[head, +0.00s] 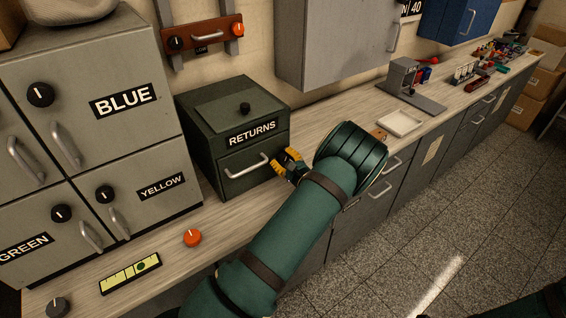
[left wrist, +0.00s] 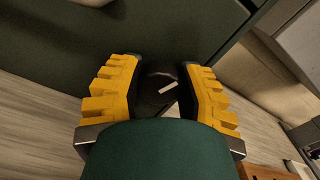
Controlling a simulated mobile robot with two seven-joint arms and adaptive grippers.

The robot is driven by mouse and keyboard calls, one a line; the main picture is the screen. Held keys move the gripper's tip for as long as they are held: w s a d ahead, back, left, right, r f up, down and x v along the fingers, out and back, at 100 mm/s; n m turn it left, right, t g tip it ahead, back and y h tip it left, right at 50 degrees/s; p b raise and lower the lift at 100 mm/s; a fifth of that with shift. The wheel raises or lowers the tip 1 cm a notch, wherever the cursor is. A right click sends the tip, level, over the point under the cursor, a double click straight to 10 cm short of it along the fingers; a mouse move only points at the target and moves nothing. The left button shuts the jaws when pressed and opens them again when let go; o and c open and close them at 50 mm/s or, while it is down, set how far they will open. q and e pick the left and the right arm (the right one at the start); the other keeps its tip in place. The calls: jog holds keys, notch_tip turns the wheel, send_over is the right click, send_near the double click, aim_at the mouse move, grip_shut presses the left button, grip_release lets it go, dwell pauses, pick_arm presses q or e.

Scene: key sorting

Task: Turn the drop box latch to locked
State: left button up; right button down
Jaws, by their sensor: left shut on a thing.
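The drop box is the dark green box (head: 205,150) labelled RETURNS, standing on the counter. A dark round latch knob (left wrist: 158,92) with a white mark sits on its front, seen in the left wrist view; the mark slants, and its locked or unlocked position cannot be read. My left gripper (head: 291,164), with yellow fingers, is at the box's lower right front corner. In the left wrist view the left gripper (left wrist: 163,70) has one finger on each side of the knob and is shut on it. In the head view the gripper hides the knob. My right gripper is out of view.
Grey cabinets (head: 150,60) labelled BLUE, YELLOW and GREEN stand left. An orange knob (head: 192,238) and a yellow-green strip (head: 130,273) lie in front. A white tray (head: 401,122) is to the right.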

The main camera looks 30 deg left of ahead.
pick_arm(q)
jog(key=shift+n, duration=0.5)
jog(key=shift+n+b, duration=1.2)
jog(key=shift+n, duration=0.5)
jog(key=o, duration=1.2)
jog(key=v, duration=1.2)
